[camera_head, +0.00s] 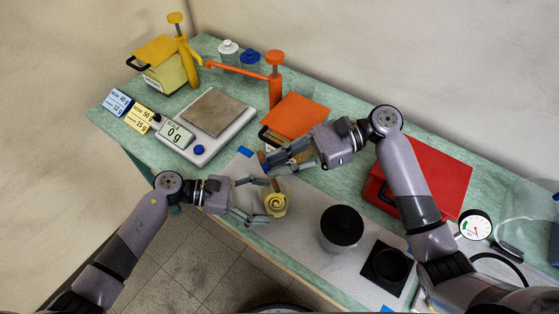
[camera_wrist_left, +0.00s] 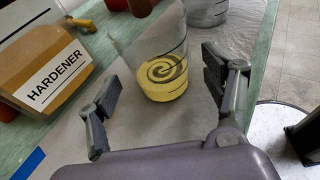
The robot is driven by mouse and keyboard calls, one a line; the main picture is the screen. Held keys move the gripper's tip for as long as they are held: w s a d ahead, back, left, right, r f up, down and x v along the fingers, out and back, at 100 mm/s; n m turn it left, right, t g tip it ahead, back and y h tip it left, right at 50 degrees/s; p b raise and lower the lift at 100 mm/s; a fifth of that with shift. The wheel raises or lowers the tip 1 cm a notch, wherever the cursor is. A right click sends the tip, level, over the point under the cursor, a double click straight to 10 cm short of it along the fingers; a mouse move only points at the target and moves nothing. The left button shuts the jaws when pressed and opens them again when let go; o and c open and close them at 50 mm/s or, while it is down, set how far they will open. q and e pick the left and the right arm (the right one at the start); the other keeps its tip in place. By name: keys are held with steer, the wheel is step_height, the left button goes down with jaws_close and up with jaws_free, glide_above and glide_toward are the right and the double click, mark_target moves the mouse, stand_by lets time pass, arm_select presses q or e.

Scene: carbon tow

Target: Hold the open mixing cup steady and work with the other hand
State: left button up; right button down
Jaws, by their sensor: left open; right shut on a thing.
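The mixing cup (camera_head: 276,204) is clear, open at the top and stands on the pale sheet. Yellow liquid with a dark swirl lies in its bottom, clearest in the left wrist view (camera_wrist_left: 165,82). My left gripper (camera_head: 260,201) is open, with its fingers apart on either side of the cup; the left wrist view shows a gap beside them, and I cannot tell if either touches. My right gripper (camera_head: 270,163) is above and behind the cup, shut on a small brown thing (camera_head: 262,157) that its fingers mostly hide.
A scale (camera_head: 218,143) reading 0 g, an orange pump jug (camera_head: 297,116) and a yellow one (camera_head: 168,74) stand behind. A red box (camera_head: 443,178) is at right. A dark cylinder (camera_head: 341,226) and black square (camera_head: 386,262) are right of the cup. The table's front edge is close.

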arm_select(q)
steer(key=shift+x, duration=1.25)
steer(key=shift+c, duration=0.4)
steer(key=c, duration=0.8)
steer(key=shift+o, duration=0.2)
steer(key=o, duration=0.8)
steer(key=shift+c, duration=0.3)
steer(key=c, duration=0.7)
steer(key=shift+c, duration=0.2)
